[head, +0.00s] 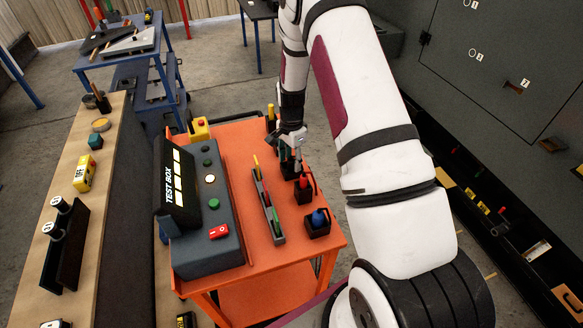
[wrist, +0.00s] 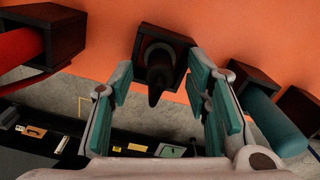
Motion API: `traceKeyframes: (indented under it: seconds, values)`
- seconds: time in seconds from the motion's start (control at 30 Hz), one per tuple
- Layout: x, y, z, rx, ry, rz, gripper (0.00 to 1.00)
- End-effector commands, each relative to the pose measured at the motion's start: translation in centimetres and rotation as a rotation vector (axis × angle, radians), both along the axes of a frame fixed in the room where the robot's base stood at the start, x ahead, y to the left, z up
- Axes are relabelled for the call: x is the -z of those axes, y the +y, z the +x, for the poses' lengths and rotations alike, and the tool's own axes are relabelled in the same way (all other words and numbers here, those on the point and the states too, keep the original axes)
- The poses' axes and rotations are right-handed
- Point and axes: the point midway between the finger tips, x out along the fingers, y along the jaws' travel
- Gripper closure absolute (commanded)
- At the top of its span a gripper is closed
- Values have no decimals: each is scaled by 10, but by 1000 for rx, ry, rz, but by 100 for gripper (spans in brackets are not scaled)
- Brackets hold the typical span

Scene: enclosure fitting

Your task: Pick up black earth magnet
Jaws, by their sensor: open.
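The black earth magnet (wrist: 157,82) shows in the wrist view as a dark rounded peg standing out of a dark square holder (wrist: 168,45). My gripper (wrist: 161,98) is open, with one teal-padded finger on each side of the peg and a gap visible on both sides. In the head view my gripper (head: 297,158) points down over the row of holders on the orange cart (head: 262,268). I cannot make out the black magnet there, as my gripper and arm cover that spot.
In the head view, a red-topped holder (head: 303,192), a blue-topped holder (head: 318,226), a grey rack (head: 270,212) and the test box (head: 208,215) stand nearby.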

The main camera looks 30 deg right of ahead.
Motion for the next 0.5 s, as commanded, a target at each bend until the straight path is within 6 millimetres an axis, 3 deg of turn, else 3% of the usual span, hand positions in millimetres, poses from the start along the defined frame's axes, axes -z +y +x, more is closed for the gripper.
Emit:
traceKeyframes:
  seconds: [0.07,0.23,0.5]
  values:
    - [0,0,0,0,0,0,61]
    - [0,0,0,0,0,0,99]
    - [0,0,0,0,0,0,100]
